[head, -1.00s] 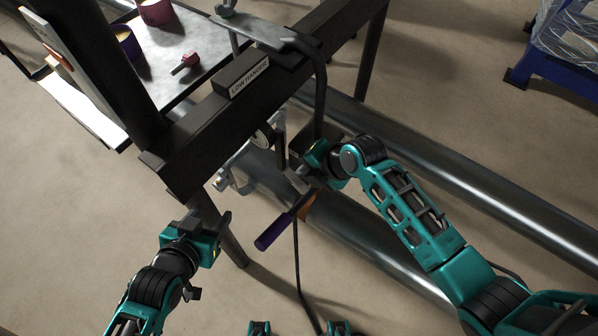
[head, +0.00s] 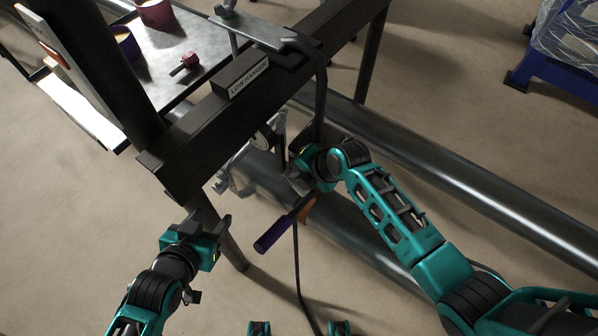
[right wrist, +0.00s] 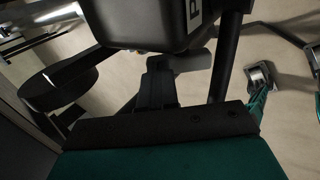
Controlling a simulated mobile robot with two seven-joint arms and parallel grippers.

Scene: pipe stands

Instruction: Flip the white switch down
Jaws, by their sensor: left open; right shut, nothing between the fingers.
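A pale, rounded piece (right wrist: 197,58) shows in the right wrist view just beyond my fingertips, under a dark box with a partly visible white label; it may be the white switch, but I cannot tell its position. In the head view I cannot make out the switch; my right gripper covers that area. My right gripper (head: 292,182) is shut and empty, beside the hanging dark box below the beam. Its fingers (right wrist: 156,85) look close to the pale piece; contact is unclear. My left gripper (head: 207,228) is open and empty, at lower left, apart from the stand.
A dark beam (head: 190,165) with a "LOW HANGER" block (head: 243,75) crosses above. Large metal pipes (head: 460,190) run behind. A tray table (head: 165,55) with cups is at upper left. Floor at lower left is clear.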

